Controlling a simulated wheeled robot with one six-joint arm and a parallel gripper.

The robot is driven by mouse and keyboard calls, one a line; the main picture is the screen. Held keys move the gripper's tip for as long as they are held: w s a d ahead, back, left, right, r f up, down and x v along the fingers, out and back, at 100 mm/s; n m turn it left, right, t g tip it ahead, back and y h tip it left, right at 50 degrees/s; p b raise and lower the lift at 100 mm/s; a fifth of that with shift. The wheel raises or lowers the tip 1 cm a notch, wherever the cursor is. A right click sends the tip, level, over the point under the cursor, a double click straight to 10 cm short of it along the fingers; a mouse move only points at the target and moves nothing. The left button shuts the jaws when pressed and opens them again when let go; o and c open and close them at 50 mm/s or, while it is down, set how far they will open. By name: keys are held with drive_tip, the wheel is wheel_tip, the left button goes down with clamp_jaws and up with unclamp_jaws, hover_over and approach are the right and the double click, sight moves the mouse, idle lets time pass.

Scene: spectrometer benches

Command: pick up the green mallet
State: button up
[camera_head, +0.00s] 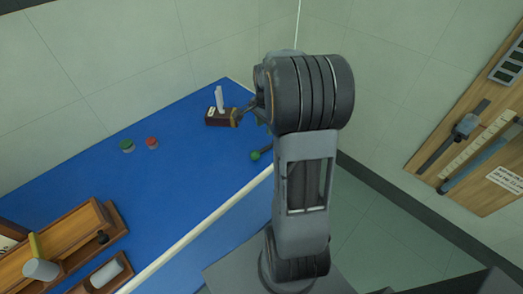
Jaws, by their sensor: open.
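A small green piece with a dark stem (256,155) lies on the blue bench top close to its front edge. It looks like part of the green mallet, but my arm hides what is to its right. A bit of green also shows just above it beside my arm; I cannot tell whether it belongs to the same thing. My gripper (244,114) is open, above the bench and left of my arm's wrist. It is small and partly hidden by the wrist. It appears up and to the left of the green piece, apart from it.
A dark brown block with a white upright piece (220,104) stands close to my gripper. Green (127,146) and red (152,142) round items sit left on the blue bench (185,185). Wooden racks (75,240) stand front left. A wooden tool board (480,140) hangs right.

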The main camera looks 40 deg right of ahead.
sight(265, 149)
drive_tip(key=f, duration=0.6)
drive_tip(key=f+p, duration=0.1)
drive_tip(key=f, duration=0.4)
drive_tip(key=shift+a+f, duration=0.2)
drive_tip(key=shift+f, duration=0.15)
clamp_jaws()
